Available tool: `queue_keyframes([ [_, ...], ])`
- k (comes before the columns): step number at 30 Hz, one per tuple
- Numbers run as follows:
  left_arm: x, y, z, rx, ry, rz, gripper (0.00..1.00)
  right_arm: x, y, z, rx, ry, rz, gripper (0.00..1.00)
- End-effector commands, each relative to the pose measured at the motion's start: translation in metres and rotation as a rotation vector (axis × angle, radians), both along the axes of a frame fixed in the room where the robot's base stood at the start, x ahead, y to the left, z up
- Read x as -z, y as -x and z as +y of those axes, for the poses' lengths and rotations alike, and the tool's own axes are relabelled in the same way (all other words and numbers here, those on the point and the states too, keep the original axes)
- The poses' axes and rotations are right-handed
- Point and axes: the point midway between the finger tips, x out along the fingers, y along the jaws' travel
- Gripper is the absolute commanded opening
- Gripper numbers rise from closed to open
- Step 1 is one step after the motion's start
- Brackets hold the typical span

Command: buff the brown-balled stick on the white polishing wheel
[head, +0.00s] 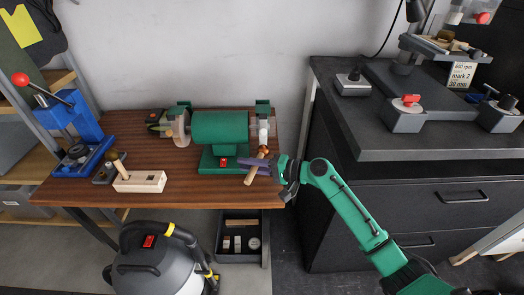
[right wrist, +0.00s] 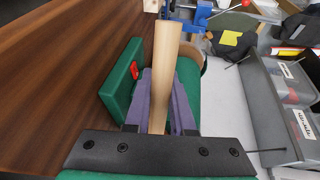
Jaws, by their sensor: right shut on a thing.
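The stick (head: 249,179) is pale wood with a brown ball (head: 263,150) at its upper end. My right gripper (head: 262,166) is shut on the stick, its purple fingers around the shaft. In the right wrist view the stick (right wrist: 166,55) stands between the purple fingers (right wrist: 163,100); its ball is not clear there. The white polishing wheel (head: 263,127) is on the right end of the green bench machine (head: 220,129). The ball is just below and in front of the wheel; I cannot tell whether they touch. My left gripper is out of view.
The machine's base has a red switch (head: 223,162). A pale wooden block (head: 139,182) and a blue press (head: 84,121) stand to the left on the workbench (head: 190,191). A dark cabinet (head: 430,150) stands to the right. A vacuum cleaner (head: 150,270) is on the floor in front.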

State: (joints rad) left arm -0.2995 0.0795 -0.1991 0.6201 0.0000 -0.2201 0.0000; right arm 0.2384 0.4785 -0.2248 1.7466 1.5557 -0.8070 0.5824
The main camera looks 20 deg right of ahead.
Motion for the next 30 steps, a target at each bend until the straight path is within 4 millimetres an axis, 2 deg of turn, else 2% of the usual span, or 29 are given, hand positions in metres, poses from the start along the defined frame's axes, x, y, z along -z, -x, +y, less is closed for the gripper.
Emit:
queue_keyframes([
  [30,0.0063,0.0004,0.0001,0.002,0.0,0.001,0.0,-0.0003,-0.0082,-0.0019,0.0,-0.001,-0.001,0.0],
])
